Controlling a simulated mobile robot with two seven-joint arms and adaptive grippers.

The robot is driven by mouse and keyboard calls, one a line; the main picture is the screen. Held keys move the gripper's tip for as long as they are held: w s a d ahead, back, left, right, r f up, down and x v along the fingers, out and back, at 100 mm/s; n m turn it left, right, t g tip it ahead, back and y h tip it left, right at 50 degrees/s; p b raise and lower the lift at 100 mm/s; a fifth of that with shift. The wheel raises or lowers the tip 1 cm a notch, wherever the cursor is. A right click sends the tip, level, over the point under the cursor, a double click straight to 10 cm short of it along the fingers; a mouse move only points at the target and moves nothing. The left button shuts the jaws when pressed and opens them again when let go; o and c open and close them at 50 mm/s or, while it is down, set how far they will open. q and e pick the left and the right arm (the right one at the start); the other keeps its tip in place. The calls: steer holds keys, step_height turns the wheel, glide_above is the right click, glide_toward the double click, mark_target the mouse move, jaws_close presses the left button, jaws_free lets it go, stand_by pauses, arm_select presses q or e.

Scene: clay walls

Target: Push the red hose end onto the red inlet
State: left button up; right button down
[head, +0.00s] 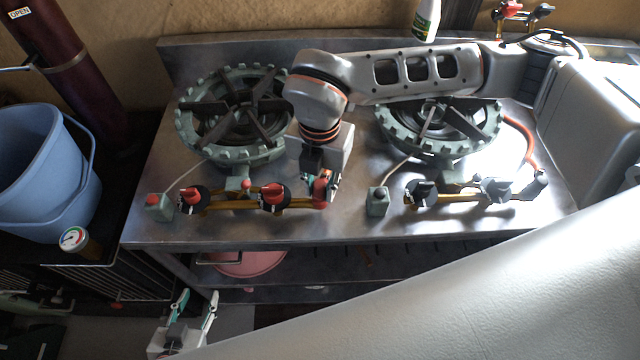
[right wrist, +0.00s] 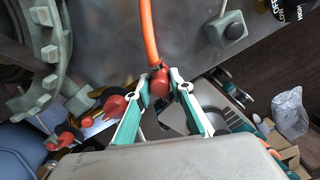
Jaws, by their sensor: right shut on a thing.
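My right gripper (head: 322,180) is at the right end of the left burner's brass pipe, just above the cooker's front edge. In the right wrist view, its fingers (right wrist: 160,92) are shut on the red hose end (right wrist: 160,80), with the orange hose (right wrist: 148,30) running up from it. In the head view, a red piece (head: 320,192) shows beside the fingers at the pipe end; I cannot tell whether it is the hose end or the red inlet. Any gap between them is hidden. My left gripper (head: 196,304) is open and empty, low in front of the cooker.
Two red knobs (head: 273,193) sit on the left pipe, close to my right gripper. Black knobs (head: 497,188) sit on the right pipe. Two burners (head: 235,115) stand behind. A blue bucket (head: 40,170) is at left, with a gauge (head: 72,238) near it.

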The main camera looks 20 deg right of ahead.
mark_target(320, 184)
steer(key=shift+f+b, duration=0.3)
steer(key=shift+f, duration=0.35)
stand_by(0.6)
steer(key=c, duration=1.7)
jaws_free()
steer(key=shift+r, duration=0.1)
step_height(320, 184, up, 12)
steer(key=shift+s+a, duration=0.1)
steer(key=shift+s, duration=0.05)
